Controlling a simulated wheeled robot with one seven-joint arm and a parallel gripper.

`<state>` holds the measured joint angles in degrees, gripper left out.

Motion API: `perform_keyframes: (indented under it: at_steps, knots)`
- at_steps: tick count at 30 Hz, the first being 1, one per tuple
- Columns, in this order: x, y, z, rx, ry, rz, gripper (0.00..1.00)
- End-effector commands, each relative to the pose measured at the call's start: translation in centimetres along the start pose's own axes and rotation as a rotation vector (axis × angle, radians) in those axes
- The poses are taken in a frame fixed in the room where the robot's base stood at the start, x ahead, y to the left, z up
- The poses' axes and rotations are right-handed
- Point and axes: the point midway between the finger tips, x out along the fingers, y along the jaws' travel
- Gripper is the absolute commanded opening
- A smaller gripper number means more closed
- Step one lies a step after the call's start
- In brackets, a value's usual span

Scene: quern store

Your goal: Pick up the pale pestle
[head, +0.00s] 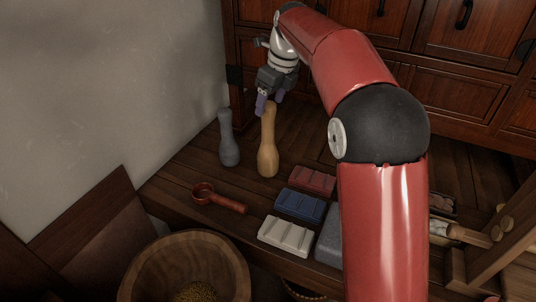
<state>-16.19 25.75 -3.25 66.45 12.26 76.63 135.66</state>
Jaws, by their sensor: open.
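The pale pestle (268,152) is a light tan wooden piece, narrow at the top and bulbous at the base. It stands upright on the dark wooden bench in the head view. My gripper (268,104) is open around or just beside the pestle's top, its purple fingers pointing down. One finger shows left of the pestle's top and the other to its right and a little higher. I cannot tell whether either finger touches it.
A grey pestle (229,140) stands close to the left. A red-brown scoop (217,198) lies in front. Red (312,180), blue (299,205) and white (286,235) grooved blocks lie to the right. A wooden bowl of grain (187,250) is at the front. A cabinet (455,84) stands behind.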

Motion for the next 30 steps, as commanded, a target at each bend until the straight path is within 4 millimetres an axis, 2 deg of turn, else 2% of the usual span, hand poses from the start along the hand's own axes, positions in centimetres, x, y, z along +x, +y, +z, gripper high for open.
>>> perform_keyframes:
  at_steps: [3,8,15,23,26,30]
  knots:
    - [1.6,0.0,-0.1,-0.001,0.001,0.001,0.67]
    - [2.9,-0.2,-0.1,-0.002,0.002,0.001,0.67]
    - [6.4,-0.7,0.0,-0.003,0.001,0.001,0.67]
    - [7.0,-0.7,0.1,-0.004,0.000,-0.001,0.67]
    - [6.9,-0.7,0.1,-0.004,0.000,-0.001,0.57]
    - [6.9,-0.7,0.1,-0.004,0.000,-0.001,0.39]
